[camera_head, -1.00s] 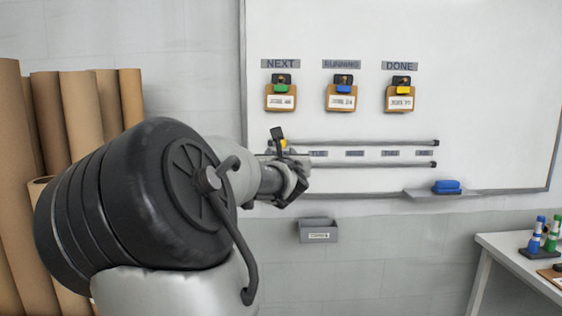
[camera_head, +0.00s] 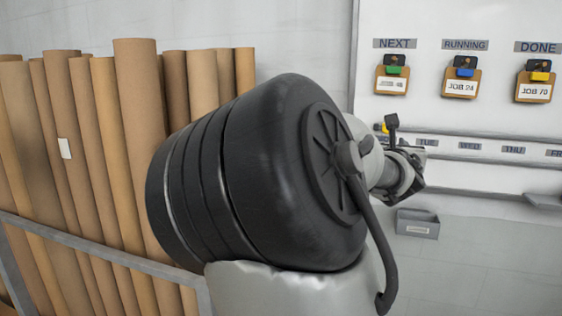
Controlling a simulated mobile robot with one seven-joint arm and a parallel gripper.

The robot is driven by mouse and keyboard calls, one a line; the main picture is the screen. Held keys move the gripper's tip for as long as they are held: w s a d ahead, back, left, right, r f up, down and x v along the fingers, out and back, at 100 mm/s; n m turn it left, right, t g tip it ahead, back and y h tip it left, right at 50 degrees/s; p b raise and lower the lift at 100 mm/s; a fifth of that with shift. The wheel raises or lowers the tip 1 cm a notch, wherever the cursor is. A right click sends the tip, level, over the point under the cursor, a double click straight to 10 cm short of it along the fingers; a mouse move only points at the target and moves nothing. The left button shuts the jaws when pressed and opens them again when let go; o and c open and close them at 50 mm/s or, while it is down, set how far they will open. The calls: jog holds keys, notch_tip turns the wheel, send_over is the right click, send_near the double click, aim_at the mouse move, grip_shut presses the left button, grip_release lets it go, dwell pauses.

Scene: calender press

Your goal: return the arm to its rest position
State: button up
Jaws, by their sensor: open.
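My gripper (camera_head: 410,168) shows at the end of my folded arm, right of the middle of the picture. It is in front of the lower left part of the whiteboard (camera_head: 410,25). Its jaws are open, and I see nothing held in them. Its fingers are small and partly hidden by the wrist. My large dark arm joint fills the middle of the view and hides part of the wall behind it.
Tall brown cardboard rolls (camera_head: 140,150) stand at the left behind a grey rail (camera_head: 100,252). Tagged job cards hang under NEXT (camera_head: 392,80), RUNNING (camera_head: 461,82) and DONE (camera_head: 534,87). A grey wall box (camera_head: 417,224) is below my gripper. Bare wall lies at the lower right.

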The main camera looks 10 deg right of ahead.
jog(key=s+f+m+g+y, duration=0.2)
jog(key=s+f+m+g, duration=0.2)
jog(key=f+m, duration=0.9)
jog(key=s+a+f+m+g+y, duration=0.2)
jog(key=s+a+f+m+y, duration=0.3)
jog(key=a, duration=0.5)
jog(key=s+a+m+g+y, duration=0.2)
jog(key=s+a+m+g, duration=0.2)
jog(key=s+a+m, duration=1.15)
jog(key=s+a+r+n+p, duration=0.1)
jog(key=s+r+n+p, duration=0.1)
jog(key=r+p, duration=0.5)
jog(key=s+a+r+n+p, duration=0.2)
jog(key=s+r+p, duration=0.1)
jog(key=r+p, duration=0.4)
jog(key=shift+s+a, duration=0.3)
jog(key=shift+s, duration=0.1)
jog(key=shift+c, duration=1)
jog(key=shift+d+f, duration=0.1)
